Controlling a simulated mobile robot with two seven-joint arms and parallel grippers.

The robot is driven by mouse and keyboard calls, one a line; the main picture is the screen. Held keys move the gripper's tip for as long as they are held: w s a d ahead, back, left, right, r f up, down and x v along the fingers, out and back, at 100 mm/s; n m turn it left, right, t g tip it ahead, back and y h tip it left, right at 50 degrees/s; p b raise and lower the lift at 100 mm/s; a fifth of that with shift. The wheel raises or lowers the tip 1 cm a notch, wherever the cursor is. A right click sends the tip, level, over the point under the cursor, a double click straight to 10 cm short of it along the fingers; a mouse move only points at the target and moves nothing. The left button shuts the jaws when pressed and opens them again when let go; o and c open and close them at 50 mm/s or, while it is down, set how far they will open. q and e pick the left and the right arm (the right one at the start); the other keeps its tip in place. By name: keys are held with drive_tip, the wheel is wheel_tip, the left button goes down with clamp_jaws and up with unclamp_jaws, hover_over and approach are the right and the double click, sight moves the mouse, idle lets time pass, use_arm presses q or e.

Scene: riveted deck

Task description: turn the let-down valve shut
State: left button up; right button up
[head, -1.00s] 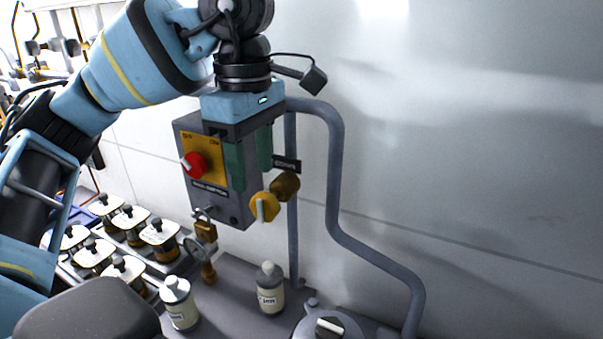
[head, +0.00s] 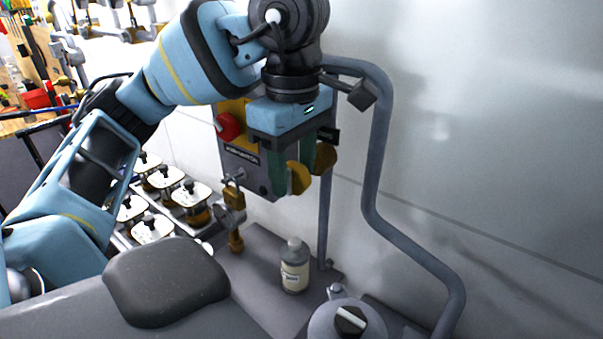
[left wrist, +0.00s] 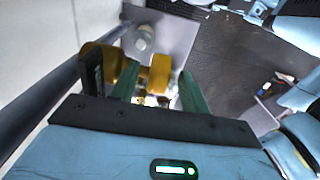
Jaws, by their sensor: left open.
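The let-down valve has a yellow handle (head: 300,178) and a brass body (head: 324,158), low on the right side of the grey control box. My left gripper (head: 293,178) points down at it with its green fingers open. In the left wrist view the yellow handle (left wrist: 160,73) shows between the two fingers (left wrist: 158,84), with a gap visible at least on the right side. Contact cannot be told. The brass body (left wrist: 103,60) lies left of the handle, partly behind the left finger and a black tag. My right gripper is not in view.
A grey pipe (head: 375,170) bends down on the right. A white bottle (head: 294,267) and a round lidded vessel (head: 330,318) stand below. Several white-topped jars (head: 190,193) stand left.

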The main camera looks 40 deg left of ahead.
use_arm(q)
drive_tip(key=shift+f, duration=0.4)
drive_tip(key=shift+c, duration=0.3)
